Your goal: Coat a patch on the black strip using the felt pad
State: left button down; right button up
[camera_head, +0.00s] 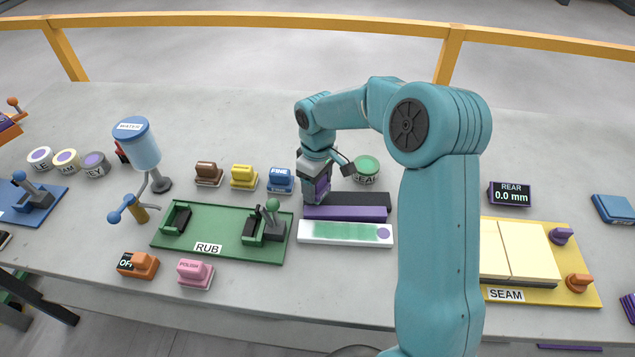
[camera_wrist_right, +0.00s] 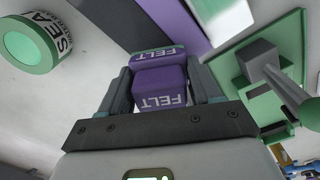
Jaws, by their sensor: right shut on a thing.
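My right gripper (camera_head: 316,172) is shut on the purple felt pad (camera_head: 322,188), labelled FELT in the right wrist view (camera_wrist_right: 160,95). The pad is at the left end of the black strip (camera_head: 365,199); I cannot tell whether it touches. The black strip also shows in the wrist view (camera_wrist_right: 115,14), where no coating is visible on the part in sight. In front of it lie a purple strip (camera_head: 345,214) and a white strip (camera_head: 312,229) with a green smear and purple dot. The green SEAL tin (camera_head: 366,166) stands behind the black strip. My left gripper is not in view.
The green RUB board (camera_head: 205,235) lies left of the strips, with a FINE block (camera_head: 281,180), yellow block (camera_head: 244,176) and brown block (camera_head: 209,173) behind it. The yellow SEAM board (camera_head: 590,290) is right of my arm. A WATER dispenser (camera_head: 140,148) stands left.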

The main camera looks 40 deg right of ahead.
jog(key=shift+f+b, duration=0.3)
jog(key=shift+f, duration=0.15)
dwell(0.4)
jog(key=shift+s+d+r, duration=0.15)
jog(key=shift+s+d, duration=1.2)
jog(key=shift+s+d+f+b, duration=0.2)
jog(key=shift+s+d+b, duration=0.15)
jog(key=shift+s+d, duration=2.35)
jog(key=shift+s+d+r, duration=0.1)
jog(key=shift+s+d, duration=1.2)
jog(key=shift+s, duration=0.05)
jog(key=shift+w+a, duration=2.7)
jog(key=shift+w+a+p, duration=0.4)
jog(key=shift+w+a, duration=2.25)
jog(key=shift+w, duration=0.1)
